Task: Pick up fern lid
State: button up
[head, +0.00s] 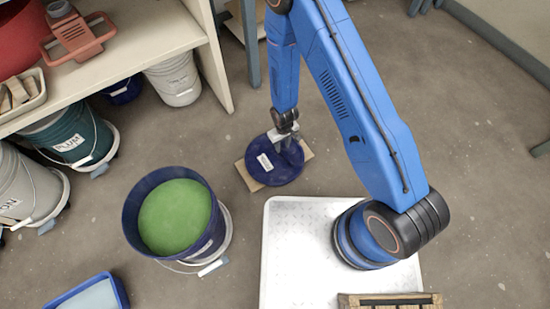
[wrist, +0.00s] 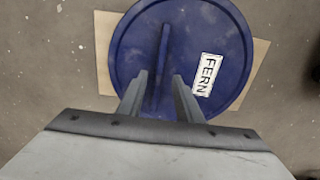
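The fern lid (head: 262,176) is a round dark blue disc lying on a flat tan piece of board on the floor. In the wrist view the lid (wrist: 222,45) shows a white label reading FERN and a raised blue ridge handle (wrist: 163,50) across its middle. My gripper (head: 287,141) is down at the lid. In the wrist view my gripper (wrist: 161,78) has its two fingers apart, one on each side of the near part of the ridge, with gaps showing. How deep the fingertips reach beside the ridge is hard to tell.
An open blue bucket (head: 130,213) of green glaze (head: 175,216) stands left of the lid. The tan board (head: 245,178) sticks out under the lid. A shelf unit (head: 150,32) with more buckets is at upper left. The floor right of the lid is clear.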

aim_at(283, 151)
jog(key=shift+w+f, duration=0.1)
jog(key=shift+f, duration=1.7)
jog(key=shift+f, duration=0.25)
jog(key=shift+c, duration=0.3)
grip_shut()
